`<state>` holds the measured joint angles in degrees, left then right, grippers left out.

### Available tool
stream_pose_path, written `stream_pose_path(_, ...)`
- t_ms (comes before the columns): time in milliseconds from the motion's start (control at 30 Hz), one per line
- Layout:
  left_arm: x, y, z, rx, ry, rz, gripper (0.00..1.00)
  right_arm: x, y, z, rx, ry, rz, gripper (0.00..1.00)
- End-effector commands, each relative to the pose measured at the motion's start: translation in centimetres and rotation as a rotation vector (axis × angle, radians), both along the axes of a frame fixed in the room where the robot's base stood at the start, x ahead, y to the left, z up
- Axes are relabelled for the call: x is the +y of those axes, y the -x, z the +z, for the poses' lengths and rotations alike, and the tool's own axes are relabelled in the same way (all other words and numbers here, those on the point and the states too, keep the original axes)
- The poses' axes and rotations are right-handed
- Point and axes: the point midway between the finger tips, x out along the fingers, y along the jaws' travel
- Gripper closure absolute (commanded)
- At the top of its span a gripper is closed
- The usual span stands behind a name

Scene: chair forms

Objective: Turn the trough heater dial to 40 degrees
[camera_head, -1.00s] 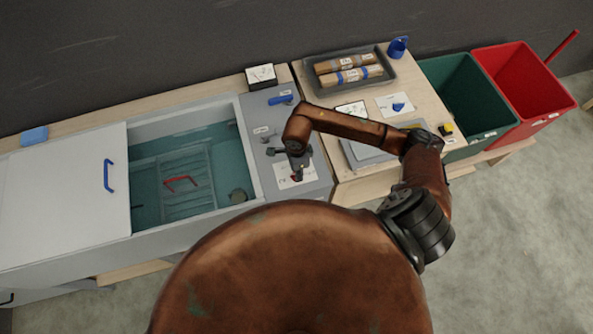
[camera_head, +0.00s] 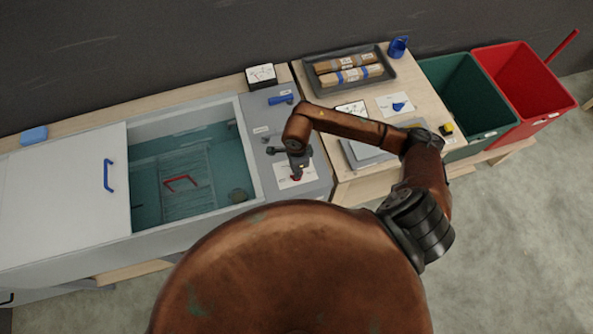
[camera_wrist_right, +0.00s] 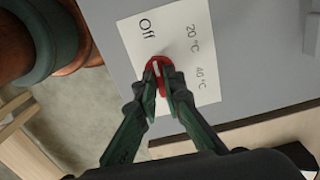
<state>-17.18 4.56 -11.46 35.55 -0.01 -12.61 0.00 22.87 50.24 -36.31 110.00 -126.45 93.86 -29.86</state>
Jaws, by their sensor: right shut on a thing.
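The red heater dial (camera_wrist_right: 157,70) sits on a white card (camera_wrist_right: 180,50) printed with Off, 20 °C and 40 °C. My right gripper (camera_wrist_right: 160,84) is shut on the dial, a finger on each side. A pale line shows on the dial, but I cannot tell exactly which mark it faces. In the head view the same gripper (camera_head: 297,174) is over the card (camera_head: 290,179) on the grey panel (camera_head: 318,190), and only a little red of the dial shows beneath it. My left gripper is not in view.
The trough (camera_head: 250,150) left of the panel holds water and a rack with a red handle (camera_head: 180,183). A blue handle (camera_head: 281,99) lies on the panel's far part. A tray with wrapped rolls (camera_head: 387,76), a green bin (camera_head: 490,133) and a red bin (camera_head: 560,110) stand right.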

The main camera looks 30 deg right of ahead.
Motion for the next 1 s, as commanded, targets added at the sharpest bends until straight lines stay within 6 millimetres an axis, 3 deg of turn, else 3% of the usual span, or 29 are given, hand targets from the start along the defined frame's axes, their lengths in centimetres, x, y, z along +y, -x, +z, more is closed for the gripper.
stream_pose_path(267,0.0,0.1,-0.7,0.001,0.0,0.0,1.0,0.0,-0.1,0.0,-0.001,-0.001,-0.148,1.0)
stream_pose_path(1000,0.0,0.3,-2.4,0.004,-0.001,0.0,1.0,0.0,-0.2,0.1,-0.003,-0.001,-0.84,1.0)
